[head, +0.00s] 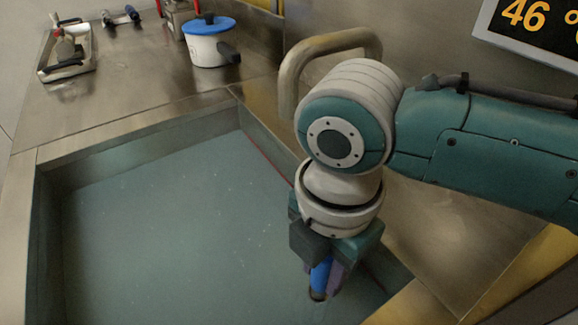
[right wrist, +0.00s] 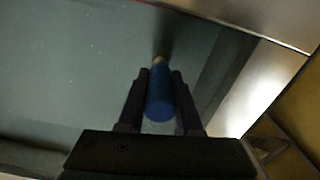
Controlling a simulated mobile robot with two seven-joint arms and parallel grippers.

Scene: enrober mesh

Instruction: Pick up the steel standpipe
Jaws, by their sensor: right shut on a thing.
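My right gripper (head: 325,283) points down into the right front corner of the sunken basin. Its two fingers are shut on the standpipe (head: 320,274), whose visible part is a blue cylinder with a small dull metal end. In the right wrist view the blue standpipe (right wrist: 159,98) sits between the fingers of the right gripper (right wrist: 160,80), its metal end pointing away from the camera. I cannot tell whether its far end touches the basin floor. My left gripper is not in view.
The basin (head: 98,159) has a grey-green, speckled inside and steel rims. A curved tan pipe (head: 292,80) stands behind my right arm. A white pot with a blue lid (head: 208,46) and a tray (head: 66,70) stand on the back counter. A display (head: 535,22) hangs upper right.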

